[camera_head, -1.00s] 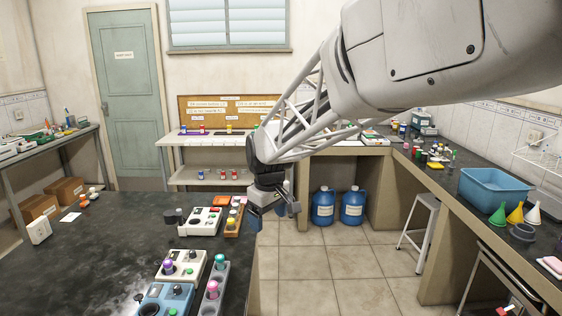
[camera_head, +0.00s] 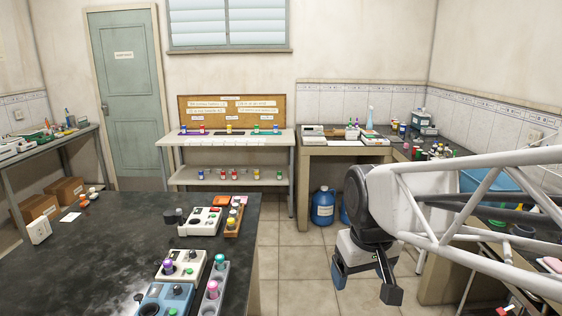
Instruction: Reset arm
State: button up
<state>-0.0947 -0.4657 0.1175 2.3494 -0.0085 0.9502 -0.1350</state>
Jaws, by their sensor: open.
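My gripper (camera_head: 364,284) is at the lower right of the head view, over the floor aisle between the dark island bench (camera_head: 90,262) and the right-hand counter (camera_head: 448,272). Its two dark fingers are spread apart and point down, with nothing between them. It is apart from the bench and touches nothing that I can see. My white lattice arm comes in from the right edge and hides part of the right-hand counter.
Devices with coloured caps, including a blue one (camera_head: 165,299) and a white one (camera_head: 182,265), stand near the island's right edge. A blue jug (camera_head: 322,207) stands on the floor under the back counter. A white shelf (camera_head: 225,138) stands at the back wall. The central tiles are clear.

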jog(key=s+d+f+m, duration=0.2)
jog(key=s+d+f, duration=0.1)
jog(key=s, duration=0.7)
jog(key=shift+s+d+m, duration=0.15)
jog(key=shift+d+m, duration=0.25)
jog(key=shift+d, duration=0.15)
